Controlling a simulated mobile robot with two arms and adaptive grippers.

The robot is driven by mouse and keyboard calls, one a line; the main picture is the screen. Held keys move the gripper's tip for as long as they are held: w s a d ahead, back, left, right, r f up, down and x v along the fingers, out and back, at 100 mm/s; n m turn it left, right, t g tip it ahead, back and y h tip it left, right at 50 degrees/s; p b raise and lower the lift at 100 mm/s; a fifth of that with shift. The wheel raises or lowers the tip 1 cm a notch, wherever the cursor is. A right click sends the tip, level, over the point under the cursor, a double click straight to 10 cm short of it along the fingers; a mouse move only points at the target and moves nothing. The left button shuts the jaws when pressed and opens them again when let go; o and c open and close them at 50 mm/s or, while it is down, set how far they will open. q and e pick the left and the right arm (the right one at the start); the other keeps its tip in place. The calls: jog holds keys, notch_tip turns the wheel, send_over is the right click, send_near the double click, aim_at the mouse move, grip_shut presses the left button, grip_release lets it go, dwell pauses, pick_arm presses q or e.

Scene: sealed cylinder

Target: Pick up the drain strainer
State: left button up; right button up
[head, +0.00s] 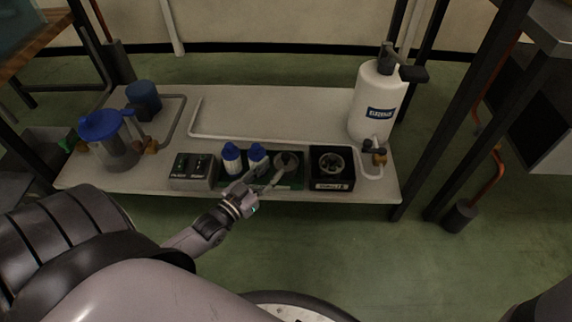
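A small round grey-brown piece (287,160), which looks like the drain strainer, sits at the right end of a dark green tray (291,184) on the low shelf. My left gripper (269,173) reaches in from the lower left over the tray's front edge. Its fingers look spread apart, with the tips just short of the round piece or at its near side. I cannot tell whether they touch it. The fingers hide part of the tray. My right gripper is not in view.
Two white bottles with blue caps (232,158) stand in the tray's left part. A grey switch box (193,171) is to the left, a black box (333,183) to the right. A blue-lidded jug (120,150) and a white tank (376,100) stand at the ends.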

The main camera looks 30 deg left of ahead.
aim_at(283, 159)
pick_arm(q)
jog(key=shift+w+f+b, duration=0.1)
jog(key=shift+w+b, duration=0.25)
jog(key=shift+w, duration=0.1)
jog(key=w+b, duration=0.3)
jog(key=w, duration=0.1)
jog(key=shift+w+d+b, duration=0.1)
jog(key=shift+d+b, duration=0.1)
jog(key=shift+b, duration=0.1)
jog(key=shift+w, duration=0.25)
grip_shut()
